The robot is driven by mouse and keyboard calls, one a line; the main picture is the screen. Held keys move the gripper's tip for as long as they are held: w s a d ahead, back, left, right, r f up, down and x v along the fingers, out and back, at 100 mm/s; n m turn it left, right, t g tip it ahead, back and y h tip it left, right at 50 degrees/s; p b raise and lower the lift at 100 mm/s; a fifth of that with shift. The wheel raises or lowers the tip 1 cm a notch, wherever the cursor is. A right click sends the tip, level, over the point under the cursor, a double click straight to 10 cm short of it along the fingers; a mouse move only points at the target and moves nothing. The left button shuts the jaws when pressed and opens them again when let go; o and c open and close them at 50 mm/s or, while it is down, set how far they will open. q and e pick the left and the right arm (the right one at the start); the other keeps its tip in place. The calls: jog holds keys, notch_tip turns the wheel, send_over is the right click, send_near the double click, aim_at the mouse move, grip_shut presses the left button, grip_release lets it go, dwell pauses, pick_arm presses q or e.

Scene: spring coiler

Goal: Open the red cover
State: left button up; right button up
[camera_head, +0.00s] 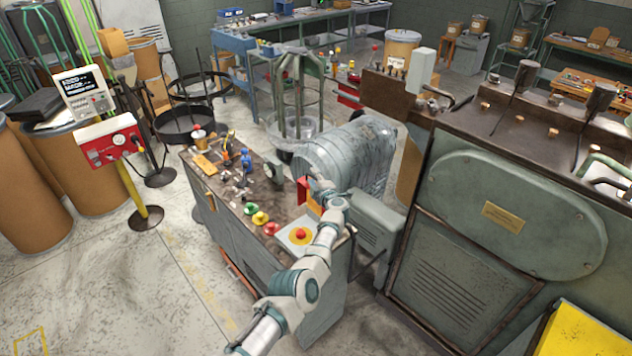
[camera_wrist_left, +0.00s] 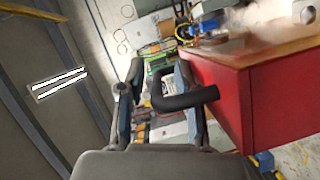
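The red cover (camera_wrist_left: 222,100) fills the right of the left wrist view as a red box-like face with a brown top edge. A black C-shaped handle (camera_wrist_left: 158,90) sticks out from it to the left. My left gripper (camera_wrist_left: 158,75) is open, with one finger on each side of the handle's outer bar; small gaps show beside the bar. In the head view, a small part of the red cover (camera_head: 302,192) shows beside my left gripper (camera_head: 316,186), at the end of the bench. The handle is hidden there. My right gripper is not in view.
A large grey-green machine (camera_head: 500,215) stands to the right.

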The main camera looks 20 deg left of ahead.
pick_arm(q)
jog(key=shift+s+d, duration=0.25)
jog(key=shift+d, duration=0.55)
jog(key=v, duration=1)
jog(key=shift+s, duration=0.4)
jog(key=shift+r, duration=0.1)
